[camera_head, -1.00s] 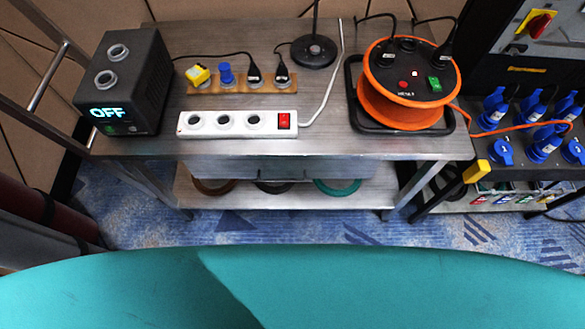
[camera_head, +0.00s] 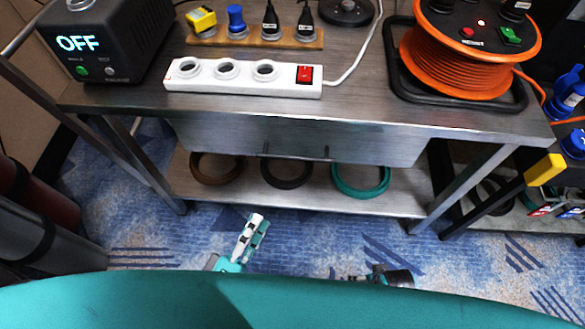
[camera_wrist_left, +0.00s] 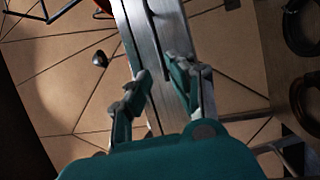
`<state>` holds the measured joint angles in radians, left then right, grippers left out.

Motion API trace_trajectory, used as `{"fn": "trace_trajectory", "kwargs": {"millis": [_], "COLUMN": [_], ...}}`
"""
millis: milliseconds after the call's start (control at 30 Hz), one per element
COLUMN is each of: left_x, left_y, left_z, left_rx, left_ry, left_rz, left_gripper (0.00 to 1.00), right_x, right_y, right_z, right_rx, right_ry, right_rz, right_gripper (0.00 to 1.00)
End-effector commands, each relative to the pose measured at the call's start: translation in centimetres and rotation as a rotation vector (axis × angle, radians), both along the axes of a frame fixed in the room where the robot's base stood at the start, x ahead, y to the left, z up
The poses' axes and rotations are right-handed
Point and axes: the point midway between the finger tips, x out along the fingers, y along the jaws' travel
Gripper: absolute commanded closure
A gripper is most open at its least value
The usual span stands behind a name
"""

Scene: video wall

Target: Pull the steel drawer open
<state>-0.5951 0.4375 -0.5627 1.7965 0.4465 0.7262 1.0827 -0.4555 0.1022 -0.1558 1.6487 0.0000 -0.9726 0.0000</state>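The steel drawer (camera_head: 225,136) hangs under the steel table's top and looks shut. Its thin bar handle (camera_head: 295,156) is at the middle of its lower front. My left gripper (camera_head: 257,222) is in front of and below the drawer, apart from the handle. In the left wrist view its two teal fingers (camera_wrist_left: 162,76) are spread with nothing held, and a long steel strip runs behind them. My right gripper (camera_head: 385,277) shows only as a dark piece at the bottom, mostly hidden by my teal body; its fingers cannot be made out.
The table top (camera_head: 130,97) carries a power strip (camera_head: 245,80), a black box (camera_head: 105,45) reading OFF and an orange cable reel (camera_head: 455,65). Several rings lie on the lower shelf (camera_head: 310,200). Table legs stand at both sides.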

Motion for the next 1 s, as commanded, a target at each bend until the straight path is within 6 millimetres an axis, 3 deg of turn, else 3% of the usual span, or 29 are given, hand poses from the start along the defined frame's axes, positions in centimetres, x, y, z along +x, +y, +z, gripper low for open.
{"fn": "trace_trajectory", "kwargs": {"millis": [167, 700, 1000], "left_x": [1.4, 11.8, 15.3], "left_y": [-0.6, -4.9, -6.5], "left_z": [1.0, 2.9, 3.5], "left_rx": [-0.025, -0.020, -0.017], "left_ry": [-0.009, -0.010, -0.007], "left_rz": [0.002, 0.002, 0.001], "left_gripper": [0.79, 0.79, 0.79], "right_x": [0.1, 0.1, 0.3], "right_y": [0.0, 0.0, 0.0], "right_z": [0.2, 0.0, 0.4], "right_rx": [0.000, 0.000, 0.000], "right_ry": [0.000, -0.001, -0.003], "right_rz": [0.000, 0.000, 0.000], "right_gripper": [0.11, 0.11, 0.11]}}
